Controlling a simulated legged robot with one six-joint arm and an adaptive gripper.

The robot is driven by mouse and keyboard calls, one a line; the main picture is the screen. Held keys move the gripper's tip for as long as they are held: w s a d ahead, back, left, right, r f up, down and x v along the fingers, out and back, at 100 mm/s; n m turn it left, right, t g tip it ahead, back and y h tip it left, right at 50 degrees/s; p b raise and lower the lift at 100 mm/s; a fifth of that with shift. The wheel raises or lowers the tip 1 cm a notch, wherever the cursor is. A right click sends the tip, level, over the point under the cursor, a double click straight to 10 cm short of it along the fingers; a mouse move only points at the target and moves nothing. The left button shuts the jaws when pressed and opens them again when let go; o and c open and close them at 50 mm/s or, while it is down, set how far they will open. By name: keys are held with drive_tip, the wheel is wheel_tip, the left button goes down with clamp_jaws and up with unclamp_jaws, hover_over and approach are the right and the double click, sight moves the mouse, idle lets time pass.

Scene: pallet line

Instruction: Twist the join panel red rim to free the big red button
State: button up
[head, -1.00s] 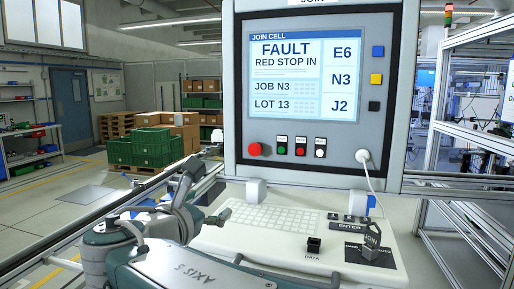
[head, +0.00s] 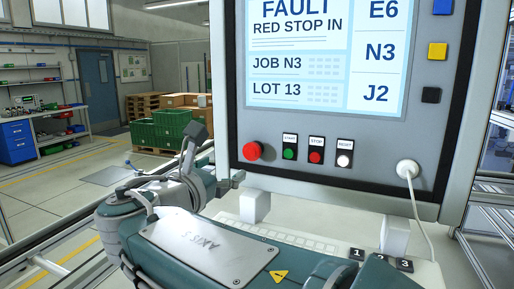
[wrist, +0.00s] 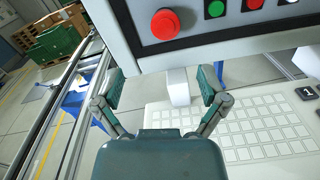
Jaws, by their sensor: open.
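The big red button (head: 252,151) sits at the lower left of the join panel (head: 228,100), left of the small buttons. In the wrist view the red button (wrist: 165,24) is near the top middle, above and beyond my fingers. My gripper (wrist: 160,88) is open and empty, its two green-padded fingers spread wide and apart from the button. In the head view my arm stands left of and below the button, and the fingers are hard to make out there. The screen (head: 325,55) reads FAULT, RED STOP IN.
Green (head: 289,153), red (head: 316,157) and white (head: 343,160) buttons sit right of the red one. A white plug (head: 407,170) with a cable is farther right. The keyboard shelf (wrist: 265,125) lies below the panel. Green crates (head: 160,130) stand far behind at left.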

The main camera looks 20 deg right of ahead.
sight(249, 152)
drive_tip(key=x, duration=1)
drive_tip(key=shift+s+d, duration=0.35)
drive_tip(key=shift+d, duration=0.1)
drive_tip(key=shift+w+d, duration=0.15)
drive_tip(key=shift+w, duration=0.3)
drive_tip(key=shift+a, duration=0.2)
